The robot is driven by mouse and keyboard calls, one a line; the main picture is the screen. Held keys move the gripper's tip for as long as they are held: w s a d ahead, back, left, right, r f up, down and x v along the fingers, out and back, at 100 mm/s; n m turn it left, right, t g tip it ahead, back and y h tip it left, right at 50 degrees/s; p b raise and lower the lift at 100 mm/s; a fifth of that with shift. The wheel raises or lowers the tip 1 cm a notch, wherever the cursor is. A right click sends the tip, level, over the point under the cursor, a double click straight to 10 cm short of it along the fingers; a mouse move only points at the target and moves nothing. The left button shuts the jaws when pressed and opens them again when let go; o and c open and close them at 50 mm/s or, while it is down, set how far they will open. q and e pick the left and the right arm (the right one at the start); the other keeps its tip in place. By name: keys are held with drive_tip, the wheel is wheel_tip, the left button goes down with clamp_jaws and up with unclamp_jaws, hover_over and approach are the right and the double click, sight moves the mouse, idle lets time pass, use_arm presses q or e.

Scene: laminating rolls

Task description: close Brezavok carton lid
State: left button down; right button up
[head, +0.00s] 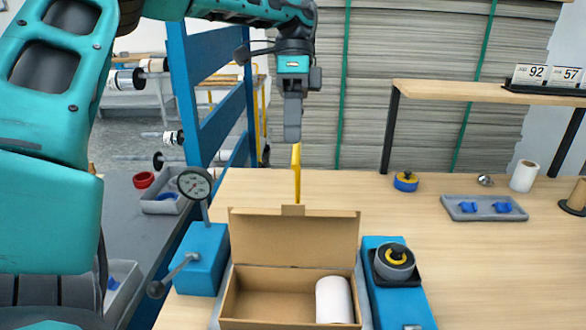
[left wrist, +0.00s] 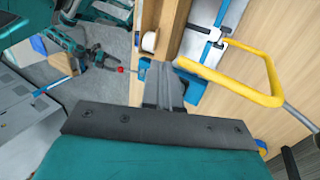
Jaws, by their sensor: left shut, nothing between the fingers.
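The open brown carton (head: 227,300) stands at the front of the table, and no name is readable on it. Its lid (head: 293,237) stands upright along the far edge, with a small tab on top. A white roll (head: 334,300) lies in the right part of the carton; it also shows in the left wrist view (left wrist: 149,41). My left gripper (head: 292,138) is shut and empty, pointing down above and beyond the lid, apart from it. Its fingers show in the left wrist view (left wrist: 163,95).
A blue gauge stand (head: 203,258) is left of the carton and a blue device (head: 398,290) with a black knob is right. A yellow handle (head: 297,178) rises behind the lid. A grey tray (head: 485,208) lies farther right. The table's right front is clear.

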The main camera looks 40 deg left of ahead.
sight(291, 211)
use_arm(q)
drive_tip(key=shift+w+a, duration=0.2)
drive_tip(key=shift+f, duration=0.15)
drive_tip(key=x, duration=0.9)
drive_tip(key=shift+s+d+f+b, duration=0.1)
drive_tip(key=shift+s+f+b, duration=0.05)
drive_tip(key=shift+f+b, duration=0.15)
